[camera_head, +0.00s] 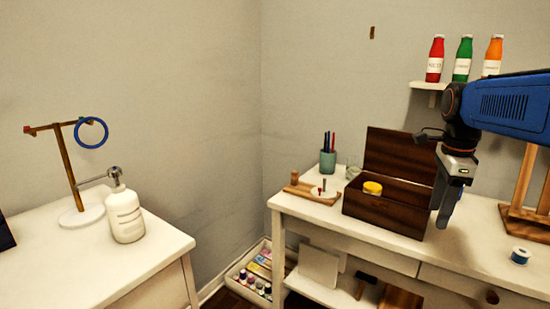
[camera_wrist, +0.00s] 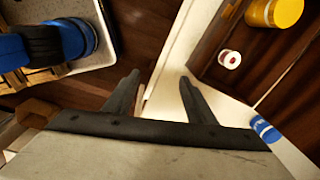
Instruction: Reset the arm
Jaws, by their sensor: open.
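My gripper (camera_head: 445,205) hangs down from my blue arm in the head view, in front of the right part of an open wooden box (camera_head: 385,212). In the wrist view the two dark fingers of my gripper (camera_wrist: 158,90) are spread apart with nothing between them. The light table edge and dark floor lie behind them. A yellow-lidded jar (camera_head: 372,188) sits in the box; a yellow jar also shows at the top right of the wrist view (camera_wrist: 274,10).
The white desk (camera_head: 330,222) carries a pen cup (camera_head: 327,160), a tape roll (camera_head: 520,255) and a wooden easel. Bottles (camera_head: 463,60) stand on a wall shelf. A left table (camera_head: 90,265) holds a white pump bottle (camera_head: 125,215) and a ring stand (camera_head: 75,175). A paint tray (camera_head: 250,275) lies on the floor.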

